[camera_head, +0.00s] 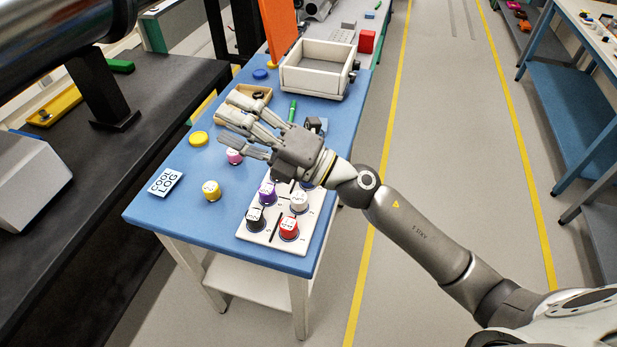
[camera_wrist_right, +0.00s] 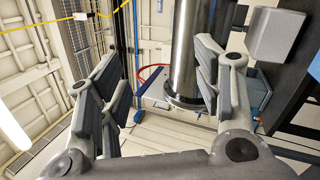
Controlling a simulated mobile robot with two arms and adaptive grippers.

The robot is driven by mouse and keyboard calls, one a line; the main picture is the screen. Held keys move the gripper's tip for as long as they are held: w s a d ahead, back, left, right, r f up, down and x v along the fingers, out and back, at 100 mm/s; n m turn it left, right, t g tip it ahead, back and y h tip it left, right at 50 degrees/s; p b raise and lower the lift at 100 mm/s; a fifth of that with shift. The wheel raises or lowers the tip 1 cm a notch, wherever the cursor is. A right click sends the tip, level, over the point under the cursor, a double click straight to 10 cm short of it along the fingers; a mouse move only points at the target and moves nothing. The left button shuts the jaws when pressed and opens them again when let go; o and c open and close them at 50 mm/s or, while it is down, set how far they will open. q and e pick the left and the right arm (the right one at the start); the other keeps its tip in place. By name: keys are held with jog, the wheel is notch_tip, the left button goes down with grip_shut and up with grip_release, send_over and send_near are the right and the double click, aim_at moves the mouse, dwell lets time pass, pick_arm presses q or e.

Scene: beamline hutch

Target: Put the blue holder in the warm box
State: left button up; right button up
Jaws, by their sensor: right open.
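My right gripper (camera_head: 238,122) is over the blue table, open and empty, with its fingers toward the left. In the right wrist view its fingers (camera_wrist_right: 158,85) are spread apart with nothing between them. The rack bears purple (camera_head: 268,193), white (camera_head: 299,202), black (camera_head: 255,219) and red (camera_head: 289,229) holders. A yellow holder (camera_head: 211,190) and a pink one (camera_head: 234,156) stand off the rack. A cream open-topped box (camera_head: 307,80), possibly the warm box, stands at the table's far end.
A "COOL LOG" card (camera_head: 165,182), a yellow disc (camera_head: 198,138) and a blue disc (camera_head: 260,73) lie on the table. An orange panel (camera_head: 281,25) stands behind the box. A dark bench (camera_head: 90,150) lies left; the floor to the right is clear.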

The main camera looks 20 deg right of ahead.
notch_tip(320, 180, down, 8)
jog(key=s+a+n+g+h, duration=0.1)
jog(key=a+n+g+h, duration=0.15)
jog(key=n+g, duration=0.75)
jog(key=w+d+f+n+h, duration=0.1)
jog(key=w+d+f+h, duration=0.25)
jog(key=d+h, duration=0.45)
jog(key=w+d+f+n+h, duration=0.15)
jog(key=d+f+h, duration=0.25)
jog(key=d, duration=0.8)
jog(key=shift+h, duration=0.25)
jog(key=x, duration=0.2)
jog(key=p+x, duration=0.1)
jog(key=x, duration=0.1)
jog(key=shift+w+a+f, duration=0.25)
jog(key=shift+w+a, duration=0.05)
jog(key=p+x, duration=0.1)
jog(key=x, duration=0.1)
jog(key=p+x, duration=0.1)
jog(key=x, duration=0.2)
jog(key=shift+a, duration=0.25)
jog(key=shift+w+f, duration=0.1)
jog(key=shift+f, duration=0.35)
jog(key=c, duration=1.2)
